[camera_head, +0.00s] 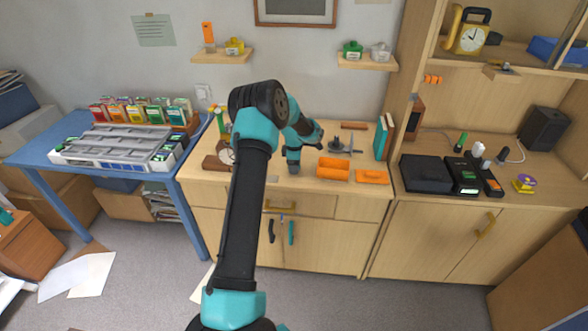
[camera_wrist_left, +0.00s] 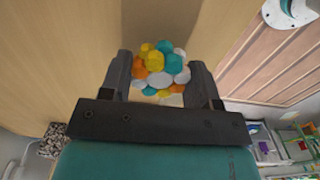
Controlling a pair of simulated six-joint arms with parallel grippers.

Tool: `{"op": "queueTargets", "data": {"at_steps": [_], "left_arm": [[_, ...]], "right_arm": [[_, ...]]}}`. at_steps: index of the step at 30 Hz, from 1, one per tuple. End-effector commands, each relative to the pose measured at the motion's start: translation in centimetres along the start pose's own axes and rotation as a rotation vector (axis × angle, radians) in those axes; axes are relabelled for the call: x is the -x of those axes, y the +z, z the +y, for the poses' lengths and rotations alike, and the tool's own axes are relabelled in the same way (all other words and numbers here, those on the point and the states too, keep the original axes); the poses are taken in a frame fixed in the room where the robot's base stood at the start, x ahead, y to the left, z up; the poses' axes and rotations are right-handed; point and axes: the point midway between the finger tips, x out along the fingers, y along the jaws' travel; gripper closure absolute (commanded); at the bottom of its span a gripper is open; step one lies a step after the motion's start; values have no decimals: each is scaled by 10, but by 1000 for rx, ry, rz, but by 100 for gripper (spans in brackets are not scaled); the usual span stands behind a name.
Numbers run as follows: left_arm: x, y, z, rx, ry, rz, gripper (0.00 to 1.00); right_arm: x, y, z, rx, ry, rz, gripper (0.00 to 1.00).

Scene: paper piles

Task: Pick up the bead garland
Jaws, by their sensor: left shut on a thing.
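The bead garland (camera_wrist_left: 162,62) shows in the left wrist view as a bunch of yellow, orange, teal and white beads. It lies between the two dark fingers of my left gripper (camera_wrist_left: 160,76), which is shut on it. Part of the bunch is hidden behind the gripper's body. In the head view my left arm reaches over the wooden cabinet, and the gripper is at the cabinet top's middle; I cannot make out the garland there. My right gripper is in neither view.
On the wooden cabinet are an orange tray (camera_head: 333,170), an orange flat piece (camera_head: 371,177), a dark grey item (camera_head: 341,146) and upright books (camera_head: 382,138). A blue table (camera_head: 52,152) stands left. Black boxes (camera_head: 426,173) sit on the right-hand cabinet.

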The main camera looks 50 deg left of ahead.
Motion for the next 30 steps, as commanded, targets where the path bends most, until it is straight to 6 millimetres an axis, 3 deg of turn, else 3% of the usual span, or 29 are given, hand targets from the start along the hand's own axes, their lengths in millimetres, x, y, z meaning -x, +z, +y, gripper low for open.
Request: {"op": "queueTargets", "data": {"at_steps": [2, 8, 24, 30], "left_arm": [[12, 0, 0, 0, 1, 0, 67], [14, 2, -24, -2, -2, 1, 67], [23, 13, -126, -2, -1, 1, 67], [25, 16, -151, -1, 0, 1, 67]], "right_arm": [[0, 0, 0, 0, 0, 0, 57], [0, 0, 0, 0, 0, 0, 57], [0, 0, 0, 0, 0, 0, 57], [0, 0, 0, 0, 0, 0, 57]]}}
